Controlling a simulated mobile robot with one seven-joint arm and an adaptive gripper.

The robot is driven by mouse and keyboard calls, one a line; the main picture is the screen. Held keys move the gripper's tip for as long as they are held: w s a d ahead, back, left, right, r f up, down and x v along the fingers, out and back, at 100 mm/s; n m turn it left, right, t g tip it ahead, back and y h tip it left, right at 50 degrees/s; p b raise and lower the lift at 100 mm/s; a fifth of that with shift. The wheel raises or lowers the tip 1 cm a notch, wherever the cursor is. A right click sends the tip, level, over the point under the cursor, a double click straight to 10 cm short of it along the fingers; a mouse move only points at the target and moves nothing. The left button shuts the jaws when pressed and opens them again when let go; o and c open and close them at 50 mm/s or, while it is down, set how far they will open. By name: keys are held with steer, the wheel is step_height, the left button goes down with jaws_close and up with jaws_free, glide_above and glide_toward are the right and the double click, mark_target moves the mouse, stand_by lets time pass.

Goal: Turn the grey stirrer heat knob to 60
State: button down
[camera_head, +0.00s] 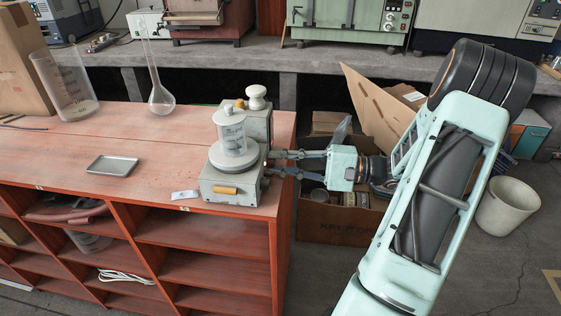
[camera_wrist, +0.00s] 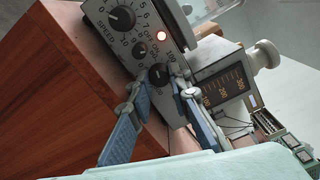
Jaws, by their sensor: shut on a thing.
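The grey stirrer (camera_head: 228,188) stands at the right end of the red-brown bench, with a lidded clear vessel (camera_head: 231,132) on top. In the head view my gripper (camera_head: 268,163) reaches in from the right.
Close behind the stirrer is another grey device (camera_head: 258,121) with a white knob; its dark scale (camera_wrist: 225,85) shows beside my finger. A tray (camera_head: 112,165), beaker (camera_head: 64,85) and flask (camera_head: 161,97) stand left. A cardboard box (camera_head: 335,224) is below my gripper.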

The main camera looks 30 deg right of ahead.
steer(key=c, duration=1.8)
jaws_free()
